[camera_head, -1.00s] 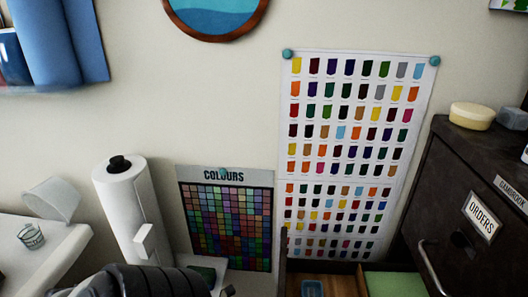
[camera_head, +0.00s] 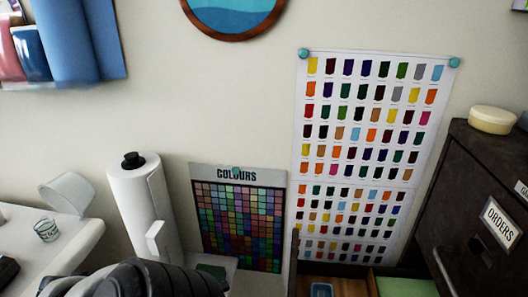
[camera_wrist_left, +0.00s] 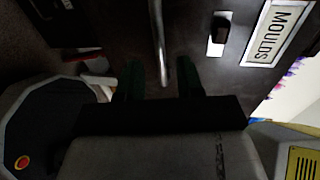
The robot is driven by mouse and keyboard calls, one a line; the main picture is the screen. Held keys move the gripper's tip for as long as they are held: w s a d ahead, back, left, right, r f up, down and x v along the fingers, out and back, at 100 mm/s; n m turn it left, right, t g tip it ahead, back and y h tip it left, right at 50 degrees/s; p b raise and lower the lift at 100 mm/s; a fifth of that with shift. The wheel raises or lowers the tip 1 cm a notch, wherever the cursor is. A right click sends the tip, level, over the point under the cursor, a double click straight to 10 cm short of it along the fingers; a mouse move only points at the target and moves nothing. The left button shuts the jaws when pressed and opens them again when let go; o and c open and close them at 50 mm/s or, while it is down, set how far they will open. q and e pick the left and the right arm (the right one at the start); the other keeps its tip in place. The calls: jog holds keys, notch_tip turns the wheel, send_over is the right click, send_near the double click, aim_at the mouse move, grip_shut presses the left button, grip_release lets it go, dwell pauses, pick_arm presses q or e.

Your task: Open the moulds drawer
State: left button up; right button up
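In the left wrist view a dark drawer front (camera_wrist_left: 110,30) carries a white label reading MOULDS (camera_wrist_left: 278,32). A thin metal handle bar (camera_wrist_left: 157,40) runs along this front. The dark green fingers of my left gripper (camera_wrist_left: 161,82) are apart, with the end of the handle bar between them and a gap visible beside it. Whether a finger touches the bar I cannot tell. In the head view a dark arm part of mine shows at the bottom left, but neither gripper does. The MOULDS label is not visible there.
In the head view a dark cabinet (camera_head: 462,185) with an ORDERS label (camera_head: 498,222) stands at the right. An open compartment with a wooden bottom (camera_head: 347,288) lies at the lower middle. A paper roll (camera_head: 142,210) and a white table (camera_head: 75,235) are at the left.

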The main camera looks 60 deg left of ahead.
pick_arm(q)
jog(key=v, duration=0.6)
jog(key=shift+s, duration=0.2)
jog(key=shift+s+a, duration=0.1)
jog(key=shift+a, duration=0.05)
